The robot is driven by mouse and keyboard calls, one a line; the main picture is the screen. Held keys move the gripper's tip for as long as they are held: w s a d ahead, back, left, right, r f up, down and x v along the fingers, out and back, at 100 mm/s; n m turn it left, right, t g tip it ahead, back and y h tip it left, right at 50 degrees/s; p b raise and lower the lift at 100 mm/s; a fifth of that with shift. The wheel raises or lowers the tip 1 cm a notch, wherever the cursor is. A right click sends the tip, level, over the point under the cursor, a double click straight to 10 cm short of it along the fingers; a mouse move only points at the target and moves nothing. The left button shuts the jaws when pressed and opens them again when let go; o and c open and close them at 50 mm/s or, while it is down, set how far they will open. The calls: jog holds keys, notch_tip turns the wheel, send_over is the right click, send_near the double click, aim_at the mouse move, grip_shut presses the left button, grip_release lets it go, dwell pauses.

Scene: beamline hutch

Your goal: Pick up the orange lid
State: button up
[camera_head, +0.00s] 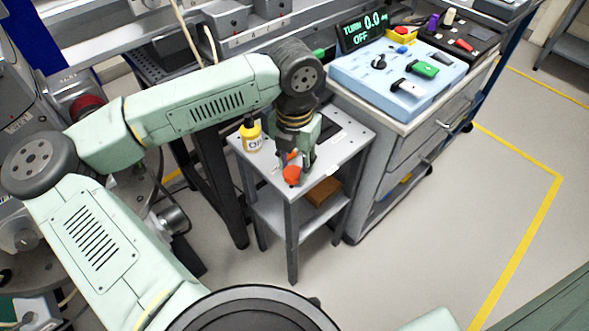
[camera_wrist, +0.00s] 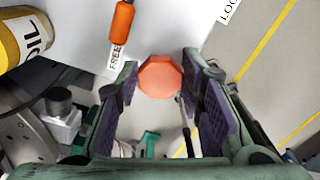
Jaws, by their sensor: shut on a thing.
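The orange lid (camera_wrist: 160,76) sits between the purple-padded fingers of my gripper (camera_wrist: 161,85) in the wrist view, with a finger pad at each side. My gripper (camera_head: 297,167) points down at the front part of a small grey stand (camera_head: 340,140) in the head view. The lid (camera_head: 291,176) shows just below the fingers there, close to the stand's front corner. I cannot tell whether the lid touches the stand top or is a little above it.
A yellow oil bottle (camera_head: 251,135) stands at the stand's back left. An orange-handled tool (camera_wrist: 122,20) lies near a "FREE" label. A drawer cabinet (camera_head: 410,150) with a blue control panel (camera_head: 400,80) is close on the right. Open floor lies in front.

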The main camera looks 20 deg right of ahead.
jog(key=shift+s+r+b, duration=0.5)
jog(key=shift+s+r, duration=0.1)
jog(key=shift+r, duration=0.2)
jog(key=s+r+b, duration=0.1)
jog(key=s+b, duration=0.2)
jog(key=s, duration=1.2)
jog(key=shift+a+r, duration=0.35)
jog(key=shift+a, duration=0.05)
jog(key=shift+w, duration=0.1)
